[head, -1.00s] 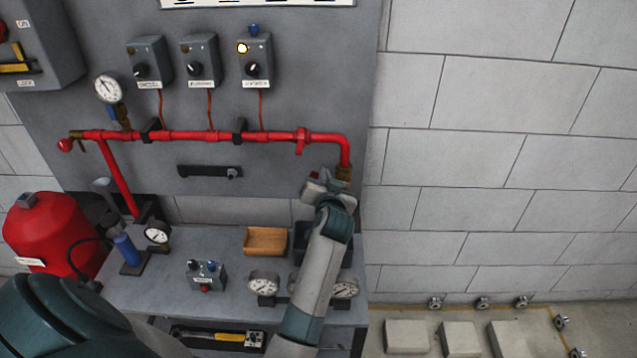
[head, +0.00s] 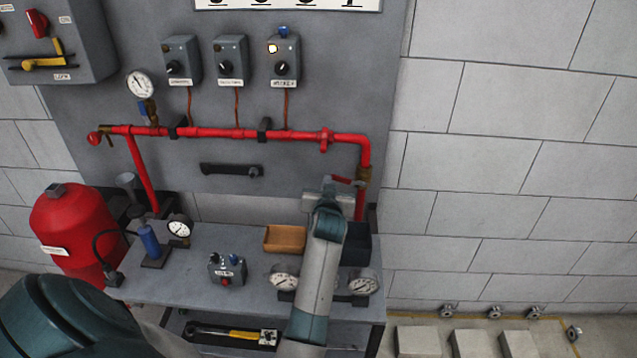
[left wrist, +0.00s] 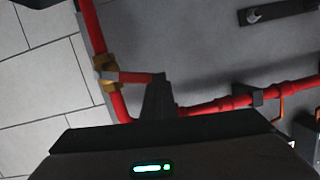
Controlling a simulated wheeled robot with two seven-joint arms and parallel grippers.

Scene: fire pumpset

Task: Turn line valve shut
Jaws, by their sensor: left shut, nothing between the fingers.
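The line valve is a brass body (head: 363,177) on the vertical drop at the right end of the red pipe. Its red lever (head: 343,180) points left, roughly crosswise to that pipe. The left wrist view shows the brass body (left wrist: 105,70) and the lever (left wrist: 134,77) standing out sideways from the pipe. My left gripper (head: 328,191) is at the lever's free end, shut with nothing held. Its dark fingers (left wrist: 158,82) overlap the lever tip in the left wrist view; I cannot tell whether they touch. My right gripper is not in view.
A red tank (head: 72,230) stands left. A black bracket (head: 231,170) is on the panel. The wall right of the valve is clear.

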